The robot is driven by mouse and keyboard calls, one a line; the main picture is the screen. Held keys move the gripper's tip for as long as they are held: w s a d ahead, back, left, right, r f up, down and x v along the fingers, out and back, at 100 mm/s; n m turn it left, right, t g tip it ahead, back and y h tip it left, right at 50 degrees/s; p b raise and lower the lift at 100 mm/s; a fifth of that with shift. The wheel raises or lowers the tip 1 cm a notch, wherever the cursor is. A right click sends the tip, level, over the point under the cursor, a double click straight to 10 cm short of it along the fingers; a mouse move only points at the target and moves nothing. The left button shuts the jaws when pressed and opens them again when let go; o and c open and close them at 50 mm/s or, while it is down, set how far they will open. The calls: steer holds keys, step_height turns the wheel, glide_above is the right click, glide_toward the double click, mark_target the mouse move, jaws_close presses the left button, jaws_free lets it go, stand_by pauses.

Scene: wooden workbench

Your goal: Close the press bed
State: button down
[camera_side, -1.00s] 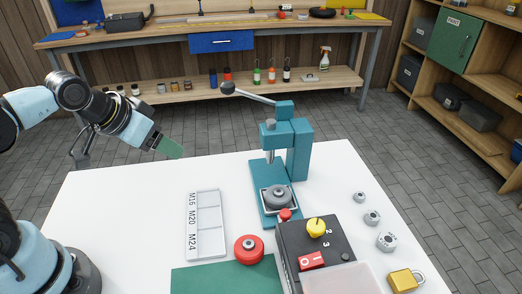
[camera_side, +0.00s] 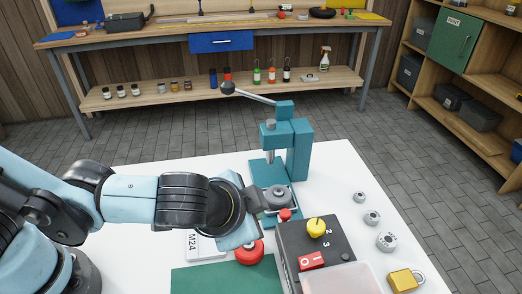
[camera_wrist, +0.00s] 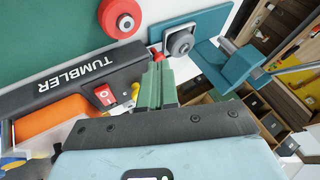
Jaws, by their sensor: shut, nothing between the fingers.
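The teal press (camera_side: 298,150) stands upright on the white table, its long lever with a dark ball pointing up and left. Its bed, a grey square plate with a round dark boss (camera_side: 279,196), sits low at the front of the press base. A red knob (camera_side: 285,214) is at the bed's front. In the wrist view the boss (camera_wrist: 181,42) and red knob (camera_wrist: 155,52) lie just beyond my fingertips. My gripper (camera_wrist: 159,68) is shut and empty, close to the knob; I cannot tell whether it touches. In the side view my wrist hides the fingertips.
A black tumbler box (camera_side: 325,246) with a yellow knob and red switch stands close in front of the press. A red round button (camera_side: 249,252) is beside it. My arm covers most of the labelled tray.

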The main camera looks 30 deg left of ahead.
steer(key=shift+x, duration=4.95)
steer(key=shift+a, duration=0.1)
steer(key=w+a, duration=0.7)
steer(key=shift+s, duration=0.1)
steer(key=shift+a+v, duration=0.3)
steer(key=shift+v, duration=4.6)
steer(key=s+a+r+n, duration=0.2)
steer(key=s+a+n, duration=0.1)
steer(key=a, duration=0.4)
steer(key=s+a+r+n, duration=0.2)
steer(key=s+a+n, duration=0.1)
steer(key=a, duration=0.5)
steer(key=shift+n+h, duration=0.4)
steer(key=shift+n, duration=0.5)
